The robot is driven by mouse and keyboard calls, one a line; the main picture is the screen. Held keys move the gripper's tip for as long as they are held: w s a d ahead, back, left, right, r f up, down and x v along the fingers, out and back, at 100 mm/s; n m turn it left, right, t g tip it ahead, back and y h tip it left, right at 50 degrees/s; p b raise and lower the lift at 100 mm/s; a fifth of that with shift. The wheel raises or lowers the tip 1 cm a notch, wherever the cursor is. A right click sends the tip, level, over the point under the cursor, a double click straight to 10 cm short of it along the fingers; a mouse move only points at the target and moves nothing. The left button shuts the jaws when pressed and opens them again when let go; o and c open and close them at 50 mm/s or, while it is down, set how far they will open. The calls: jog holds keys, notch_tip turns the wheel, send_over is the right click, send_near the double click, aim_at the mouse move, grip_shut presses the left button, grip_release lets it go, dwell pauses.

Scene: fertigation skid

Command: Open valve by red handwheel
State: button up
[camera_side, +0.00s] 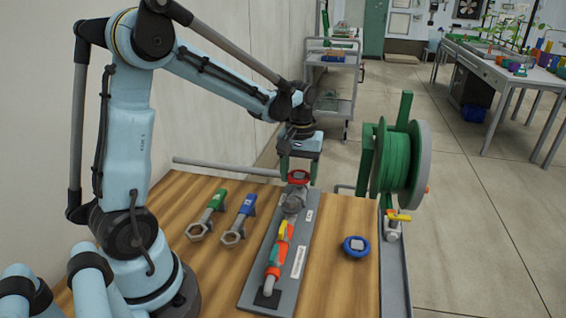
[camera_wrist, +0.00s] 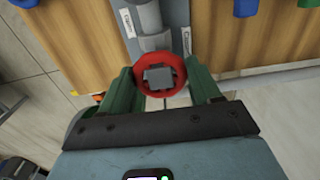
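The red handwheel (camera_side: 298,177) sits on top of a grey valve body (camera_side: 293,198) at the far end of the grey mounting plate (camera_side: 256,278). In the wrist view the red handwheel (camera_wrist: 160,75) shows as a red ring with a grey square centre. My gripper (camera_side: 299,172) is above the handwheel, pointing down. In the wrist view my gripper (camera_wrist: 163,85) has its two green fingers apart, one on each side of the wheel. A small gap seems to show beside the wheel; I cannot tell whether either finger touches it.
A green-handled wrench (camera_side: 209,215) and a blue-handled wrench (camera_side: 240,219) lie left of the plate. A blue handwheel (camera_side: 355,246) lies to the right. A green hose reel (camera_side: 400,160) with a yellow-handled valve (camera_side: 398,216) stands at the right edge. Bare wood (camera_side: 335,285) lies between.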

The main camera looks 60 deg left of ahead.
jog(key=c, duration=0.5)
jog(key=n, duration=0.5)
jog(key=shift+n, duration=0.8)
jog(key=n, duration=0.6)
